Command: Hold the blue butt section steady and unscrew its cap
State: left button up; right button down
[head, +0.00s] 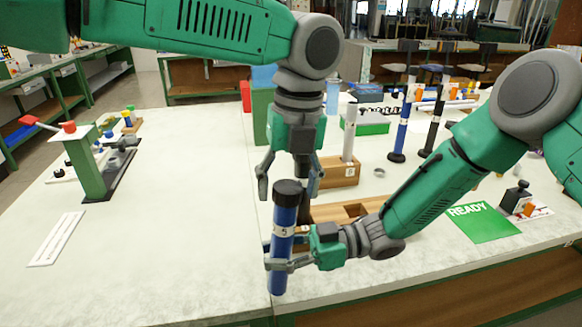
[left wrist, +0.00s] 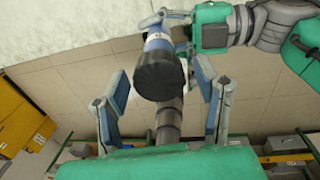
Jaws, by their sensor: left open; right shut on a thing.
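The blue butt section (head: 282,240) stands upright near the table's front edge, with a black cap (head: 288,190) on its top end. My right gripper (head: 272,259) is shut around its lower part from the right. My left gripper (head: 288,181) points down just above and behind the cap in the head view, with its fingers spread. In the left wrist view the cap (left wrist: 160,75) sits between the open fingers of my left gripper (left wrist: 160,92), apart from both. Whether the butt section touches the table is not clear.
A wooden block (head: 340,172) holding a white rod stands behind, with blue and black rods (head: 402,128) further right. A green READY card (head: 483,222) lies at the right. A green lever press (head: 85,165) stands at the left. The table's left middle is clear.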

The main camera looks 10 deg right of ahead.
pick_arm(q)
jog(key=shift+f, duration=0.15)
jog(key=c, duration=1.2)
jog(key=n, duration=0.8)
jog(key=shift+s, duration=0.1)
jog(key=n, duration=0.5)
jog(key=shift+d, duration=0.2)
jog(key=o, duration=1.3)
jog(key=shift+a, duration=0.1)
